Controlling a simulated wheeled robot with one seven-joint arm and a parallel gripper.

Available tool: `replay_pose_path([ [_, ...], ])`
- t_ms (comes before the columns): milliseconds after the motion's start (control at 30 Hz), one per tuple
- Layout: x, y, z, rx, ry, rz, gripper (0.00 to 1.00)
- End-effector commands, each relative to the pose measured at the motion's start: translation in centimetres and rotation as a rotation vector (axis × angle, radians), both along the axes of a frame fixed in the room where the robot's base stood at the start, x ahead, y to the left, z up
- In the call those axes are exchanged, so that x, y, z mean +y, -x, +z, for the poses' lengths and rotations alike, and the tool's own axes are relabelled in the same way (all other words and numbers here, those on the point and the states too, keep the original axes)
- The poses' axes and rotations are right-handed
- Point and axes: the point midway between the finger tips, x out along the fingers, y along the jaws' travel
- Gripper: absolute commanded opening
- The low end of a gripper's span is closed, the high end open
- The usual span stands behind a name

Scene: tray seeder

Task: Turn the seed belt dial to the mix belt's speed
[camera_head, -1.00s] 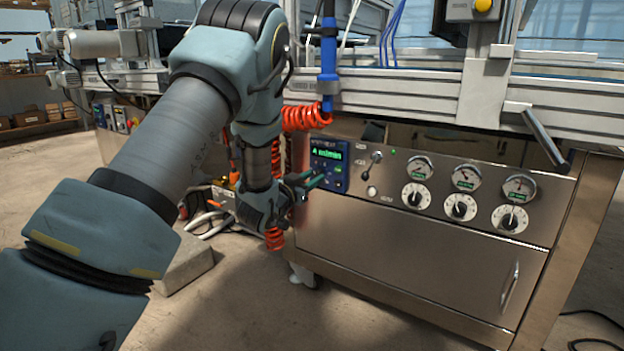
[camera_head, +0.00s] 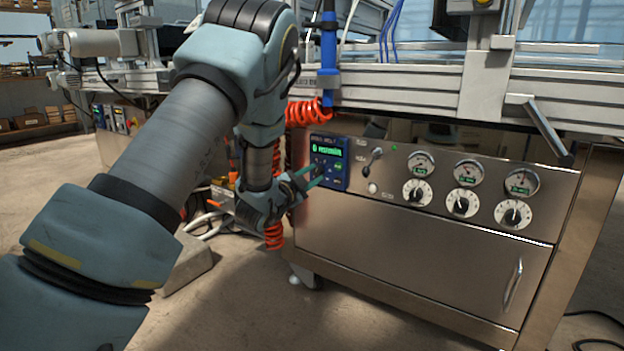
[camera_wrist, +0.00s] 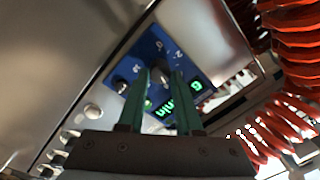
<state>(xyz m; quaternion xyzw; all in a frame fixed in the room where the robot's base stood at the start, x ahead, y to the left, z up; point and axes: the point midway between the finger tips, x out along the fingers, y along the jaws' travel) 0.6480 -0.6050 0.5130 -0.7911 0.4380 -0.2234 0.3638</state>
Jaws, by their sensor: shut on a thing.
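The blue dial panel (camera_head: 341,176) with a green lit display (camera_head: 329,149) is at the left end of the steel machine front. Its small lettering is too blurred to read surely. My gripper (camera_head: 318,177) reaches it from the left. In the wrist view, the green fingers of my gripper (camera_wrist: 163,73) are shut on a dark dial knob (camera_wrist: 160,80) on the blue panel (camera_wrist: 146,48). The fingers partly hide the knob and the scale around it. The display shows tilted in the wrist view (camera_wrist: 179,111), its digit unclear.
Right of the panel are a toggle switch (camera_head: 376,154), three round gauges (camera_head: 467,173) and three white dials (camera_head: 462,203). A coiled orange hose (camera_head: 308,112) hangs close above my gripper. Another machine with a small blue panel (camera_head: 99,116) stands far left.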

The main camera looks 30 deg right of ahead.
Motion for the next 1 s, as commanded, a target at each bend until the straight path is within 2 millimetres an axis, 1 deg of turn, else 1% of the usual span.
replay_pose_path([
  [200,-0.04,0.03,-0.1,-0.095,-0.053,-0.001,0.0],
  [400,-0.05,0.01,-0.06,-0.141,-0.078,-0.001,0.0],
  [900,-0.06,0.02,-0.02,-0.155,-0.085,-0.001,0.0],
  [933,-0.06,0.02,-0.02,-0.155,-0.085,-0.001,0.36],
  [1000,-0.06,0.02,-0.02,-0.155,-0.085,-0.001,0.44],
])
